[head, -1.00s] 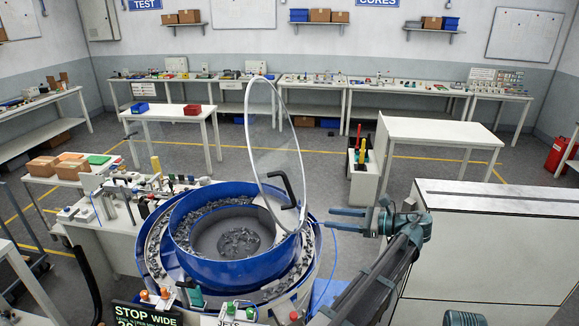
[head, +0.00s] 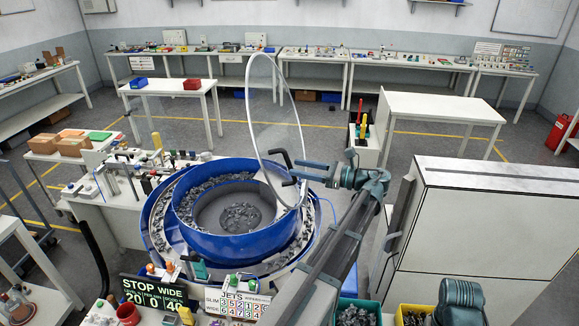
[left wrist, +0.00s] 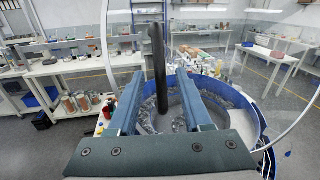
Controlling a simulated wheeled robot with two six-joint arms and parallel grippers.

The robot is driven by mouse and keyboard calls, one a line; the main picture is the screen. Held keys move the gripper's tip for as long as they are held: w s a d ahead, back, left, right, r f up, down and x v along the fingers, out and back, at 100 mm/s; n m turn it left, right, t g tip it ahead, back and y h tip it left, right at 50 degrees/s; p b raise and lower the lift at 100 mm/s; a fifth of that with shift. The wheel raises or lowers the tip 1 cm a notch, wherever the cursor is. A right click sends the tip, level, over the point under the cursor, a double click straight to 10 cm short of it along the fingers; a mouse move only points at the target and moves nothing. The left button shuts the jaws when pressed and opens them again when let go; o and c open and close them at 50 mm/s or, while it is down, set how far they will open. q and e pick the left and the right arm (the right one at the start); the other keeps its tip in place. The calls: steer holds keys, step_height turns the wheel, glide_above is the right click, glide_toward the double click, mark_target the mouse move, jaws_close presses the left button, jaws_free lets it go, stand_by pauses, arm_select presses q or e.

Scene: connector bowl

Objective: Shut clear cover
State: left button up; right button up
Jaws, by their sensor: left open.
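The clear cover (head: 272,112) is a round transparent disc with a pale rim. It stands raised, tilted nearly upright, over the right side of the blue bowl (head: 185,232). The bowl holds many small grey parts. A black handle (head: 279,155) sticks out from the cover's lower part. My left gripper (head: 296,171) is open at the handle from the right in the head view. In the left wrist view the dark handle (left wrist: 158,65) stands between the open fingers (left wrist: 157,90), with gaps on both sides; contact is not visible. My right gripper is out of view.
A white cabinet (head: 480,225) stands right of the bowl. Green (head: 345,305) and yellow (head: 402,312) bins stand in front. Benches line the back wall.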

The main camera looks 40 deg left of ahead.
mark_target(289, 166)
arm_select(q)
steer(key=shift+x, duration=1.9)
jaws_close()
